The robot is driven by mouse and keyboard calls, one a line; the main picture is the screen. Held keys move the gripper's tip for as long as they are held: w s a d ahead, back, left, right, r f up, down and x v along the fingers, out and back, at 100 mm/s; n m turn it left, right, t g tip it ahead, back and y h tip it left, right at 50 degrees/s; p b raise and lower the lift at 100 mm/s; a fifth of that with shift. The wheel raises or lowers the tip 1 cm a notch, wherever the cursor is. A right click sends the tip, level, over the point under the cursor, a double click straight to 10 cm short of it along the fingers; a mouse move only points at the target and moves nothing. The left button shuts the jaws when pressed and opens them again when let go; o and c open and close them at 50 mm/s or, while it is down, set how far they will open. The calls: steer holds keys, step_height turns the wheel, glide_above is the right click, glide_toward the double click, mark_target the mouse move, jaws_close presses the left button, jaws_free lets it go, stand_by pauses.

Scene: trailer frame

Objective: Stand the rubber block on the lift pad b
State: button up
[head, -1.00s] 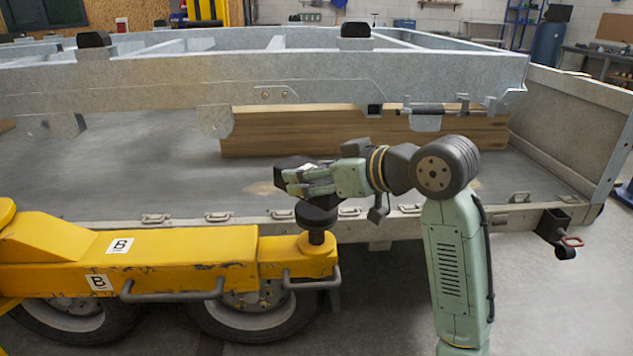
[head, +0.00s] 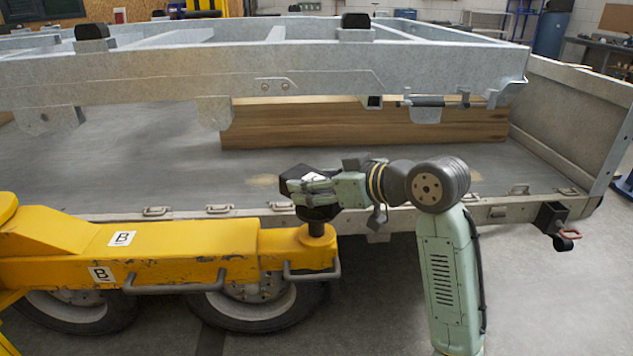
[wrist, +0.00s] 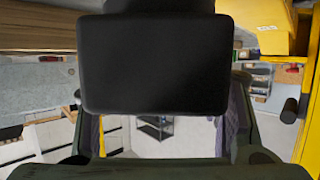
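My gripper (head: 304,186) is at the outer end of the yellow lift arm, just over lift pad b (head: 318,213), a dark round pad on a short post. It is shut on the rubber block (head: 311,173), a black block partly hidden behind the fingers. In the wrist view the block (wrist: 155,65) fills the upper middle, with the fingers at its two sides. A dark shape beyond it at the top edge is probably the pad. The block's underside is hidden, so I cannot tell whether it touches the pad.
The yellow lift arm (head: 190,262) carries labels B. The galvanised trailer frame (head: 190,85) lies behind and above, with other black blocks (head: 356,21) on it. A timber beam (head: 350,124) lies on the grey flatbed (head: 160,172). Wheels are under the arm; open floor is at right.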

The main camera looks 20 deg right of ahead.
steer(key=o, duration=0.3)
steer(key=shift+r, duration=0.1)
steer(key=shift+r+p, duration=0.3)
steer(key=b+v, duration=0.2)
steer(key=v, duration=1)
steer(key=shift+b, duration=0.4)
steer(key=shift+f, duration=0.1)
